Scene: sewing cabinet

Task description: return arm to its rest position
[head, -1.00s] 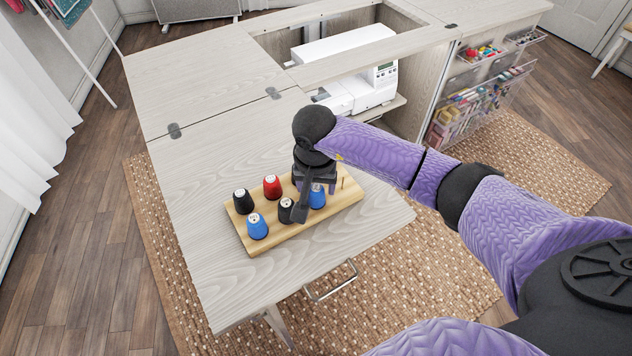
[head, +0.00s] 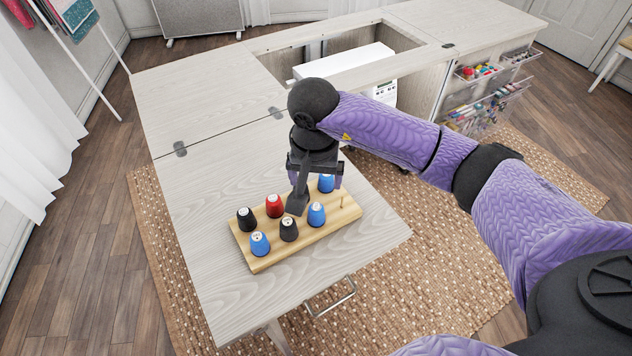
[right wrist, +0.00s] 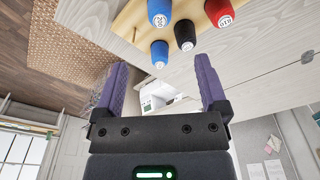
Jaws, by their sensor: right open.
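My right gripper (head: 316,180) is open and hangs above the back of the wooden spool board (head: 262,264). The right wrist view shows its purple fingers (right wrist: 160,80) spread wide with nothing between them. Thread spools stand on the board: black (head: 246,219), red (head: 275,206) and blue (head: 326,184) at the back, blue (head: 259,244), black (head: 289,229) and blue (head: 316,214) in front. A bare peg (head: 343,200) stands at the right end. The gripper partly covers the back row. My left gripper is not in view.
The board lies on the pale cabinet top (head: 215,165), which is clear to the left. A white sewing machine (head: 345,65) sits in the cabinet opening behind my arm. Clear bins of supplies (head: 485,95) hang on the cabinet's right side.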

